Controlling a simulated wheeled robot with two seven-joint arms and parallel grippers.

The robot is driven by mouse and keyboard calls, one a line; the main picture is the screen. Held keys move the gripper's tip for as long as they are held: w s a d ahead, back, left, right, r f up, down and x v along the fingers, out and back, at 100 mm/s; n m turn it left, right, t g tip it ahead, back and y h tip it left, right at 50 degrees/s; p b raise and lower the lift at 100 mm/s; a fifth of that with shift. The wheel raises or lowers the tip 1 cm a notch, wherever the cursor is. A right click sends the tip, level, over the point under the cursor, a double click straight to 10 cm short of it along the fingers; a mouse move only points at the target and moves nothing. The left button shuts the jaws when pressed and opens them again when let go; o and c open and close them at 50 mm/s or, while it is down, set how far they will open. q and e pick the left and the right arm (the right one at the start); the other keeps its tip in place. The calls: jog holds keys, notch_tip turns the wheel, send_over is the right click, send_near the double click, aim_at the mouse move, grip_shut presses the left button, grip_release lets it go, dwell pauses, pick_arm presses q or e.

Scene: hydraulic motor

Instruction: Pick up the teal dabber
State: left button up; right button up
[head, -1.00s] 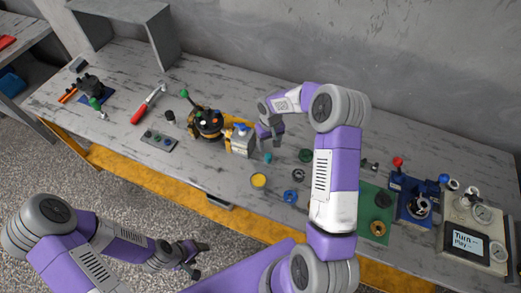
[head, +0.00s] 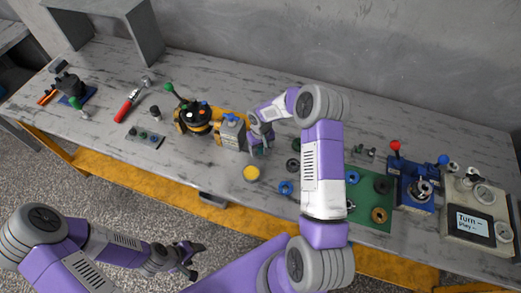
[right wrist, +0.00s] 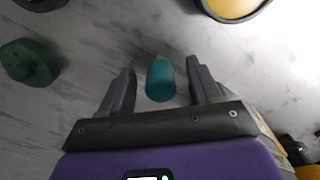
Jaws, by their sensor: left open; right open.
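The teal dabber (right wrist: 160,80) stands on the table between the two open fingers of my right gripper (right wrist: 160,88) in the right wrist view, with a gap on each side. In the head view my right gripper (head: 260,145) is low over the table, right of the grey box, and the dabber is mostly hidden by it. My left gripper (head: 190,262) is open and empty, over the floor in front of the table.
A yellow round cup (head: 251,173) stands in front of my right gripper. A grey box (head: 232,132) is close on its left. A dark green round part (right wrist: 30,62) lies nearby. A green mat (head: 372,214) with rings is further right.

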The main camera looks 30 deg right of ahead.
jog(key=shift+f, duration=0.55)
jog(key=c, duration=1.2)
